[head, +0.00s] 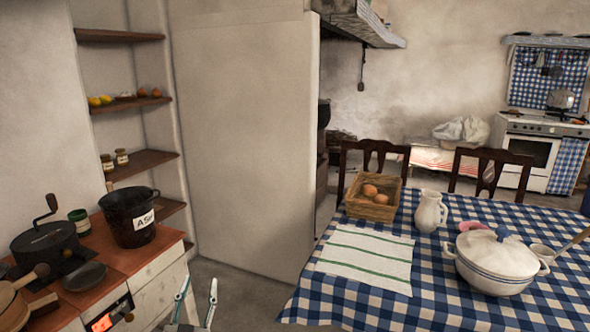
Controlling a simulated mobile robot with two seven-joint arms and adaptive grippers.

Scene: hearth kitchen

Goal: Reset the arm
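My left gripper (200,284) shows at the bottom edge of the head view, left of centre. Its two fingers point up and stand apart, with nothing between them. It is over the floor gap between the wooden-topped counter and the checked table, touching neither. The rest of the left arm is cut off by the frame's lower edge. My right gripper is not in view.
The counter (160,252) at left holds a black ash bucket (131,222) and a dark lidded pot (45,247). The table (335,300) at right holds a tureen (495,262), a white jug (430,212), a basket (368,210) and a striped cloth (368,255).

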